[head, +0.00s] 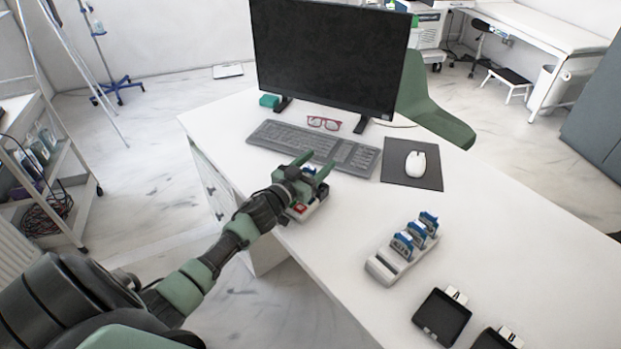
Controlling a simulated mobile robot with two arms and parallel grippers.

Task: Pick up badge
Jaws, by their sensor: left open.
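My left gripper (313,166) is open over a small pale holder (313,209) near the desk's front left edge. A red part (300,208) shows on this holder, and a bit of blue shows between the fingers. The gripper hides most of what stands there, so I cannot tell if a badge is between the fingers. Several blue and white badge-like cards (416,233) stand upright in a second pale rack (381,268), to the right of my gripper and apart from it. My right gripper is not in view.
A keyboard (285,138), red glasses (323,123) and a monitor (330,55) are behind the gripper. A white mouse (415,163) sits on a dark mat (397,178). Black trays (441,318) marked A and B lie at the front right. The desk's right side is clear.

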